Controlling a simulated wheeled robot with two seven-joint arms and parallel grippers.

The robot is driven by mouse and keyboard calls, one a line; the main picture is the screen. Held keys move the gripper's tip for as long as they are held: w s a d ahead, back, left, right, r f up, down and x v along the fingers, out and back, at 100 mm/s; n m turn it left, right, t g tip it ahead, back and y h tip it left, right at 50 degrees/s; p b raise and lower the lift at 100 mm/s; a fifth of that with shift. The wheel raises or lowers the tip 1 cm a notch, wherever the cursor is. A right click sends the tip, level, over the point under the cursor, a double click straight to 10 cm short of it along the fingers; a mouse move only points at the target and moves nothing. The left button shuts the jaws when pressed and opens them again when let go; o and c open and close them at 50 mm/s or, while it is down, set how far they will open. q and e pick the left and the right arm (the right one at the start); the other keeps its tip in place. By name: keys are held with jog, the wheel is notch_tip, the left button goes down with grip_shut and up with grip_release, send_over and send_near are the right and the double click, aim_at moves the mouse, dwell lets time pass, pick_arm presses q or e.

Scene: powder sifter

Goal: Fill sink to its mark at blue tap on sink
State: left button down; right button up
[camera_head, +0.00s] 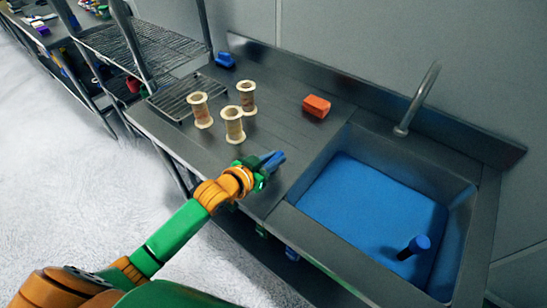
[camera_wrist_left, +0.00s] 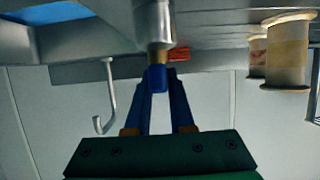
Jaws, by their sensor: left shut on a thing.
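The sink (camera_head: 458,195) is set into the steel counter at the right, with a flat blue surface (camera_head: 365,205) inside; I cannot tell whether this is liquid. A curved grey spout (camera_head: 418,95) stands behind it and also shows in the left wrist view (camera_wrist_left: 109,95). My left gripper (camera_head: 274,160) appears left of the basin in the head view. Its blue fingers (camera_wrist_left: 160,85) are shut on a narrow piece with a blue end (camera_wrist_left: 156,78); what it belongs to is unclear. A blue part (camera_head: 291,253) shows below the counter's front edge. My right gripper is out of view.
Several spools (camera_head: 234,124) stand on the left of the counter (camera_head: 290,100). An orange block (camera_head: 317,106) lies behind the basin's left edge. A dark blue cylinder (camera_head: 415,245) stands inside the basin. A wire rack (camera_head: 140,50) is at the far left.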

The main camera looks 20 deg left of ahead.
pick_arm(q)
jog(key=c, duration=0.8)
grip_release()
jog(key=shift+w, duration=0.1)
jog(key=v, duration=0.7)
